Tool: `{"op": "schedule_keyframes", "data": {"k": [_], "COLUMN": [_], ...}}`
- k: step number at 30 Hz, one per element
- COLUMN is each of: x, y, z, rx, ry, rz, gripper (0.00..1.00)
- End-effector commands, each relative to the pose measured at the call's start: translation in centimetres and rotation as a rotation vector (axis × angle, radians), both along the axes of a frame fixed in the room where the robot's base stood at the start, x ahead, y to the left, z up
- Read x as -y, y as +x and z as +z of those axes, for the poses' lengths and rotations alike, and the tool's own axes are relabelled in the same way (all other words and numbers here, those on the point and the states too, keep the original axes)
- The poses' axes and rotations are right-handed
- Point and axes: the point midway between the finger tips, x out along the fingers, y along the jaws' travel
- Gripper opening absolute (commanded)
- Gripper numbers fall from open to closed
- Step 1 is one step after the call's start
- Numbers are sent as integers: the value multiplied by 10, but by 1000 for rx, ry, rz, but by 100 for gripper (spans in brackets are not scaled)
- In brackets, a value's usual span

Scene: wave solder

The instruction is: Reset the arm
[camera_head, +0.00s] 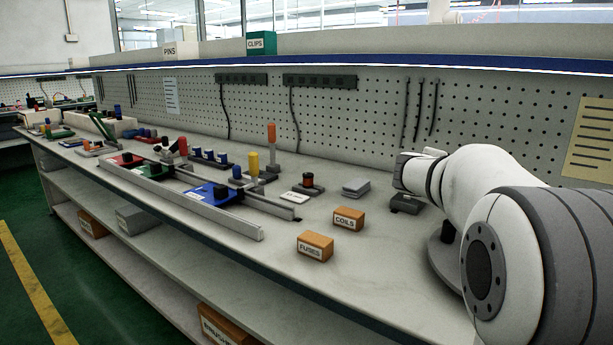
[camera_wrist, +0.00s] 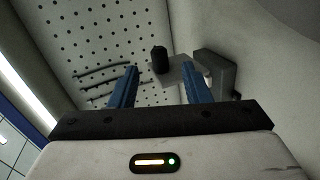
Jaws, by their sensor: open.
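My arm stands at the right of the head view, bent over the bench, with its white and grey links in front of the pegboard. My gripper (camera_wrist: 160,88) shows in the wrist view with its two blue fingers spread apart and nothing between them. Beyond the fingers are the pegboard (camera_wrist: 95,40), a dark cylinder (camera_wrist: 160,60) and a grey box (camera_wrist: 216,72). In the head view I cannot make out the fingers.
The bench (camera_head: 375,268) carries an orange FUSES box (camera_head: 315,246) and a COILS box (camera_head: 348,219). Metal rails (camera_head: 180,200) hold a blue fixture (camera_head: 212,193). Several coloured-handled tools stand behind. The bench front near the boxes is clear.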

Motion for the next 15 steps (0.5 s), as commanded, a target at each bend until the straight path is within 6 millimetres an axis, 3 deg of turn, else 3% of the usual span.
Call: {"op": "schedule_keyframes", "data": {"k": [1, 3, 15], "x": [-6, -15, -88], "y": [-12, -32, -171], "z": [22, 33, 62], "rx": [1, -5, -129], "ry": [42, 121, 619], "rz": [-18, -53, -288], "gripper": [43, 43, 43]}}
